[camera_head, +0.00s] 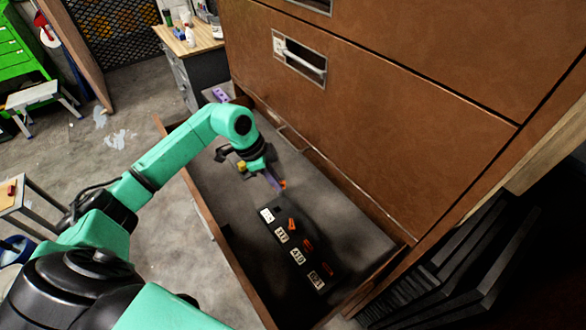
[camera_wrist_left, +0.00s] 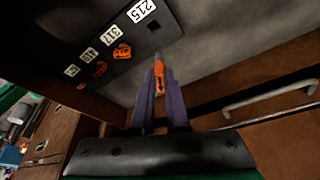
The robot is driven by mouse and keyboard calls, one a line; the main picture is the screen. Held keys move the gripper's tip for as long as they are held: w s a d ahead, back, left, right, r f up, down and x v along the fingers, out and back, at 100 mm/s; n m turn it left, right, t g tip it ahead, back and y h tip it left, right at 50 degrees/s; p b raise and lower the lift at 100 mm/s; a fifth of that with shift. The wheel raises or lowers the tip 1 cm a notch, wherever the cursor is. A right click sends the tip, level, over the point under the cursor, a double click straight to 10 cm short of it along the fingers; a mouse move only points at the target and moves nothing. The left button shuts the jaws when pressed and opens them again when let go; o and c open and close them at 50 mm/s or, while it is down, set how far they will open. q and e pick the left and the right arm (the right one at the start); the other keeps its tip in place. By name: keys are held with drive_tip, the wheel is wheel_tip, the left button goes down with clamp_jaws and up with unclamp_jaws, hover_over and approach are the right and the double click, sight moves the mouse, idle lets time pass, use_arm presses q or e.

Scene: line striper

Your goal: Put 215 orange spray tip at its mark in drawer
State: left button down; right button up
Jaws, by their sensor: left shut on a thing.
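The 215 orange spray tip (camera_wrist_left: 160,72) is held between the purple fingers of my left gripper (camera_wrist_left: 159,92). In the head view the tip (camera_head: 282,184) shows small and orange at the end of my left gripper (camera_head: 274,181), over the drawer (camera_head: 350,235). A black strip (camera_wrist_left: 172,34) in the drawer carries white number labels. The 215 label (camera_wrist_left: 141,10) is at its end nearest the held tip, and the dark mark (camera_wrist_left: 153,26) beside it is bare. The held tip appears just off this end; its height above the drawer floor is unclear. My right gripper is not in view.
Other orange tips lie beside the 317 label (camera_wrist_left: 113,32), the 410 label (camera_wrist_left: 88,55) and the 521 label (camera_wrist_left: 72,70). The brown cabinet front (camera_head: 390,120) rises behind the open drawer. A purple object (camera_head: 220,94) lies beyond the drawer's far end.

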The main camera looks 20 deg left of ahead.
use_arm(q)
drive_tip(key=shift+a+f, duration=0.1)
drive_tip(key=shift+f, duration=0.25)
drive_tip(key=f+b, duration=0.2)
drive_tip(key=s+f+b, duration=0.1)
drive_tip(key=f+b, duration=0.1)
drive_tip(key=b, duration=0.1)
drive_tip(key=shift+s+a+f, duration=0.2)
drive_tip(key=shift+f, duration=0.1)
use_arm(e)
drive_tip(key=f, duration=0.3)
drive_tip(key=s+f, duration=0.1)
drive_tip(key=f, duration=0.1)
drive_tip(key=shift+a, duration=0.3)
use_arm(q)
drive_tip(key=shift+w, duration=0.15)
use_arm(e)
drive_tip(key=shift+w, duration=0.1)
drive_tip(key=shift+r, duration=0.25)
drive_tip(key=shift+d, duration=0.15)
use_arm(q)
drive_tip(key=shift+p, duration=0.4)
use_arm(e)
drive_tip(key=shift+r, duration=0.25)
